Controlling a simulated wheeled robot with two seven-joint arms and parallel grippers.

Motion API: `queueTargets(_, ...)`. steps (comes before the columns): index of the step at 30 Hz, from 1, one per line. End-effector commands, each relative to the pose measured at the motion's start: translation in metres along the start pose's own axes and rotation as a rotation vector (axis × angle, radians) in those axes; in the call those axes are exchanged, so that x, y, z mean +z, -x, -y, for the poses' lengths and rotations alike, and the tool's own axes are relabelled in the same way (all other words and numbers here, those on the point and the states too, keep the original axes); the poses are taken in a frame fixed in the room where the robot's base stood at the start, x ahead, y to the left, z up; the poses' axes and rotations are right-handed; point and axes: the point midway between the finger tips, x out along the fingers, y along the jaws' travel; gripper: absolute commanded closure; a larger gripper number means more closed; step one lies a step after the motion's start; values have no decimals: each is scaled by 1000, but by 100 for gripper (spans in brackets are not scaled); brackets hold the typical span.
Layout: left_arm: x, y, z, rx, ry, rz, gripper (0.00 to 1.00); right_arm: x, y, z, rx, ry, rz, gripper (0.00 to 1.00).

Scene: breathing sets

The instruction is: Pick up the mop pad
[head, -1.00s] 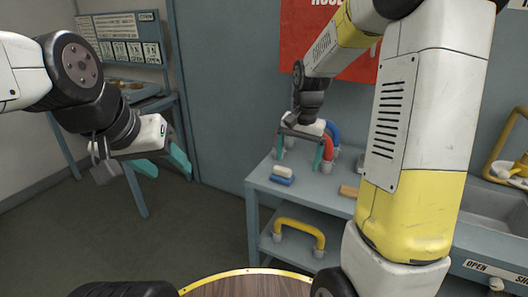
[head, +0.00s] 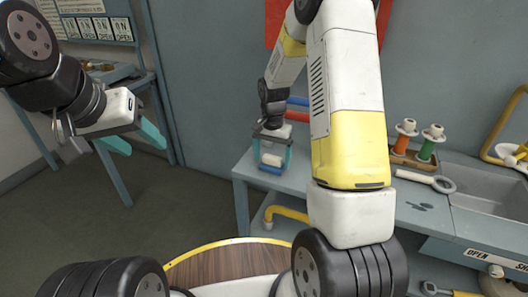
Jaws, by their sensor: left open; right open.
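A small block, white above and blue below (head: 271,160), lies near the left end of the grey workbench (head: 250,167); it looks like the mop pad, but I cannot be sure. My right gripper (head: 272,158) is open, pointing down, with one teal finger on each side of the block. I cannot tell whether the fingers touch it. My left gripper (head: 133,140) is open and empty, in the air at the left, away from the bench.
Red and blue curved pipes (head: 297,107) are partly hidden behind my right arm. Orange and green spools (head: 430,143), a ring-ended tool (head: 427,180) and a sink (head: 495,195) lie to the right. A yellow handle (head: 285,213) is below the benchtop. A round wooden top (head: 222,263) is in front.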

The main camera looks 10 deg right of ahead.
Motion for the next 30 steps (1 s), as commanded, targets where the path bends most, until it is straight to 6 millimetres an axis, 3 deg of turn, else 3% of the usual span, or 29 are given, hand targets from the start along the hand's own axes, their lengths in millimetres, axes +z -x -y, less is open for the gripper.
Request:
queueTargets(9,0,0,0,0,0,0,46,0,-7,0,-1,1,-2,11)
queueTargets(17,0,0,0,0,0,0,46,0,-7,0,-1,1,-1,62)
queueTargets(30,0,0,0,0,0,0,46,0,4,0,-2,1,-2,64)
